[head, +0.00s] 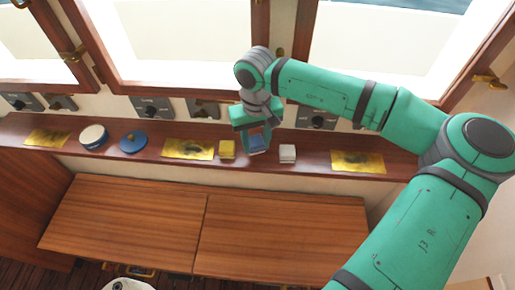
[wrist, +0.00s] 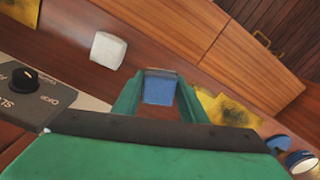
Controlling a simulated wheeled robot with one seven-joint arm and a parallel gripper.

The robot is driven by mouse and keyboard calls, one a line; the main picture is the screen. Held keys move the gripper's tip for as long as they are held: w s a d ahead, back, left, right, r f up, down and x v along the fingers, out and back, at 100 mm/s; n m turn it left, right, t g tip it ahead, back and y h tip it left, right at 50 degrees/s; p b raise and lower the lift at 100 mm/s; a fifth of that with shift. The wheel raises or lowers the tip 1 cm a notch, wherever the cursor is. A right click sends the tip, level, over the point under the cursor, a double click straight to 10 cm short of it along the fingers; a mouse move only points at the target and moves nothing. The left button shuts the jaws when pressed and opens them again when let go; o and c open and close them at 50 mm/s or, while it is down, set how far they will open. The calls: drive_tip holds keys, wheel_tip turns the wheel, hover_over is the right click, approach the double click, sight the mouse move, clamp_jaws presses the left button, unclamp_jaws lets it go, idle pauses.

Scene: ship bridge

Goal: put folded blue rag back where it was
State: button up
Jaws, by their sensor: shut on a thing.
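The folded blue rag (head: 257,147) is between the fingers of my gripper (head: 256,141), at the shelf between a yellow block (head: 227,150) and a white block (head: 288,153). In the wrist view the rag (wrist: 158,91) shows as a small blue block between the two green fingers of my gripper (wrist: 159,80), which are shut on it. The white block (wrist: 108,50) lies apart from it, to the upper left there. I cannot tell whether the rag touches the shelf.
The narrow wooden shelf (head: 55,154) also bears brass plates (head: 188,149), a round tin (head: 94,137) and a blue lid (head: 133,143). Control panels (head: 152,107) line the wall behind it. A lower wooden top (head: 282,235) in front is clear.

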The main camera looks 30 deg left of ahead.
sight(258, 149)
drive_tip(key=shift+w+f, duration=0.15)
drive_tip(key=shift+f, duration=0.75)
drive_tip(key=shift+w+f, duration=0.1)
drive_tip(key=shift+f, duration=0.8)
drive_tip(key=shift+f, duration=0.15)
drive_tip(key=o, duration=1)
wheel_tip(258, 149, up, 12)
drive_tip(key=shift+r, duration=0.2)
drive_tip(key=shift+s, duration=0.1)
